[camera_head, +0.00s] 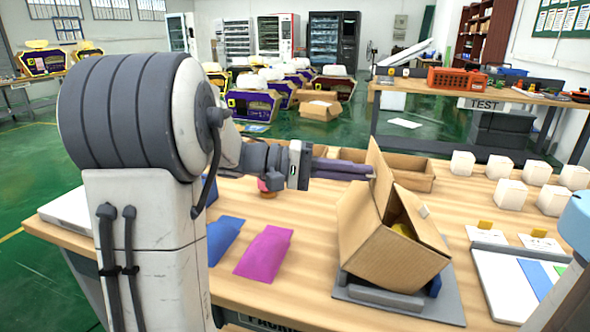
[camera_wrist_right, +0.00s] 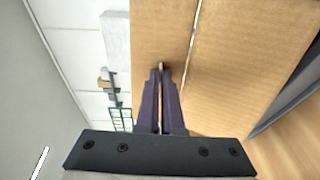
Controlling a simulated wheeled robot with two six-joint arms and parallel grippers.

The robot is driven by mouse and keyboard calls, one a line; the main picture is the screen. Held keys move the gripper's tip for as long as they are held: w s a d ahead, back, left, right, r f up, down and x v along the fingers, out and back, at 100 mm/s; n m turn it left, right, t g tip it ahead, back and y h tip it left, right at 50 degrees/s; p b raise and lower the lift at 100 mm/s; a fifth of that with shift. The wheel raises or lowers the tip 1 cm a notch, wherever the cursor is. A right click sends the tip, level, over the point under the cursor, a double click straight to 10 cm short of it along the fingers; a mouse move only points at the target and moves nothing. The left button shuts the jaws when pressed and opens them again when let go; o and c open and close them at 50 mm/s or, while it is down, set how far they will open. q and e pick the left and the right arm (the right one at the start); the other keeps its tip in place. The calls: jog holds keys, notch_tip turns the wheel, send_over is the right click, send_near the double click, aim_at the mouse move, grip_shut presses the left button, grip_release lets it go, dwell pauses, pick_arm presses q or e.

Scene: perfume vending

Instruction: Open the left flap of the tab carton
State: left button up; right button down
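The brown tab carton (camera_head: 385,245) rests tilted on a dark grey stand on the table. Its opening shows something yellow inside, mostly hidden. A cardboard flap (camera_head: 378,168) stands up at its upper left side. My right gripper (camera_head: 368,170) points right with its purple fingers, tips at this flap. In the right wrist view the fingertips (camera_wrist_right: 161,68) are close together against or just before the cardboard panel (camera_wrist_right: 160,35); contact is hard to tell. No cardboard is seen between the fingers. A thin bright gap runs between two panels just right of the tips. My left gripper is not in view.
The grey stand (camera_head: 400,300) holds the carton. Blue and magenta packets (camera_head: 265,252) lie left of it. An open cardboard tray (camera_head: 415,178) is behind. Several white boxes (camera_head: 510,195) and a white tray (camera_head: 497,285) stand to the right.

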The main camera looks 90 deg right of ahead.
jog(key=c, duration=1)
grip_release()
jog(key=shift+c, duration=0.2)
jog(key=w, duration=1)
jog(key=shift+w+r+p, duration=0.2)
jog(key=shift+r+p, duration=0.1)
jog(key=shift+r, duration=0.15)
jog(key=shift+d, duration=0.1)
